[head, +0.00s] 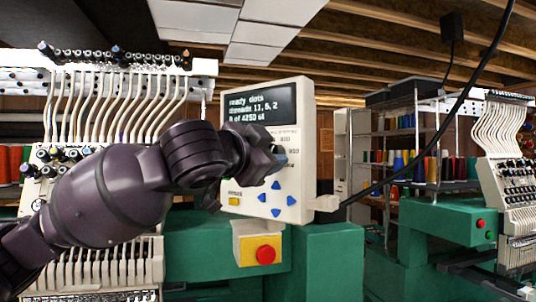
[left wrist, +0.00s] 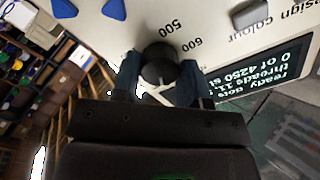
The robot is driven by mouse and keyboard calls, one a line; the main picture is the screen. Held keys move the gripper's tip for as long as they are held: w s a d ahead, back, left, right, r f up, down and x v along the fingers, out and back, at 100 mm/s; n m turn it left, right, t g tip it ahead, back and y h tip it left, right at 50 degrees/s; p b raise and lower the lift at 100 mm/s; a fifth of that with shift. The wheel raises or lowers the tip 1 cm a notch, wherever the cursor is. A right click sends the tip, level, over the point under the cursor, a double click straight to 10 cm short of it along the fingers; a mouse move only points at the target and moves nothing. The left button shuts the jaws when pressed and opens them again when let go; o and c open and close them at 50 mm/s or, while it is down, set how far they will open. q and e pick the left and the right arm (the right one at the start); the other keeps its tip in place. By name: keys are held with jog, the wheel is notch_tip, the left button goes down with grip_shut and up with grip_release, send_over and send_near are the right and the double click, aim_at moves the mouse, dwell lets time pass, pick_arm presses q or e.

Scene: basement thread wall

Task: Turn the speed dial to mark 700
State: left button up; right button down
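The speed dial shows in the left wrist view as a dark round knob (left wrist: 159,64) on the cream control panel (head: 307,110). Printed marks 500 and 600 are beside it; I cannot read a 700 mark, nor where the dial points. My left gripper (left wrist: 160,78) has one finger on each side of the knob, close against it, and appears shut on it. In the head view the left gripper (head: 278,152) is at the panel's face and hides most of the dial. My right gripper is not in view.
The panel has a text screen (head: 262,104), blue arrow buttons (head: 276,212) and a yellow button (head: 234,201). A red stop button (head: 265,255) on a yellow box is below. A black cable (head: 430,145) hangs at right. Embroidery machines stand on both sides.

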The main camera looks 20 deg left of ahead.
pick_arm(q)
jog(key=shift+c, duration=0.8)
jog(key=shift+n+p, duration=4)
jog(key=shift+n, duration=1.3)
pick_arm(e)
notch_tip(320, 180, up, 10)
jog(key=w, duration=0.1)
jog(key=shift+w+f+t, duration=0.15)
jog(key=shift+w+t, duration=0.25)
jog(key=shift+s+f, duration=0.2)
pick_arm(q)
jog(key=shift+f, duration=0.1)
jog(key=o, duration=0.9)
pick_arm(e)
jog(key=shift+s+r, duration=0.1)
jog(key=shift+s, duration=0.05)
